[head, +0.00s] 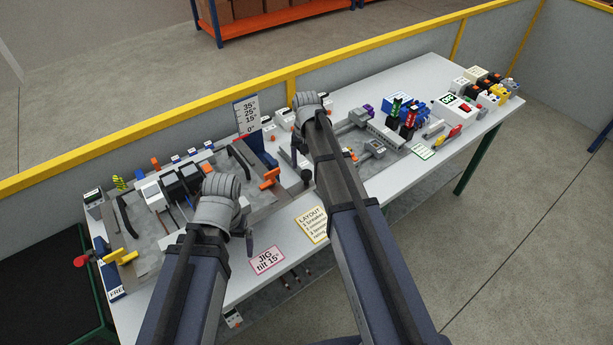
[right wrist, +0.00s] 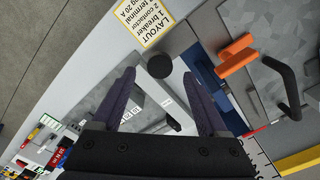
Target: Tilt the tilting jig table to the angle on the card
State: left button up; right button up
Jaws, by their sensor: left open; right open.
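The pink card (head: 267,260) at the bench's front edge reads "JIG tilt 15°". The angle board (head: 247,115) stands at the back, marked 35°, 25°, 15° and 0°. In front of it is the grey jig plate (right wrist: 291,68), with an orange handle (head: 268,178) and blue parts at its right side. The plate looks roughly level; its exact angle is unclear. A black round knob (head: 306,176) sits right of it. My right gripper (right wrist: 165,90) is open and empty, the knob (right wrist: 159,65) just beyond its fingertips. My left gripper (head: 249,238) is open above the front of the bench, partly hidden.
A yellow layout card (head: 311,224) lies at the front edge. Dark breaker-like devices (head: 180,182) stand at the left. Connectors and coloured blocks (head: 404,111) crowd the right half. A yellow-topped partition (head: 390,70) runs behind the bench.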

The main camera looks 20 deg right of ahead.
aim_at(307, 172)
jog(key=shift+f+b, duration=1.5)
jog(key=shift+f, duration=0.5)
jog(key=shift+c, duration=0.4)
grip_shut()
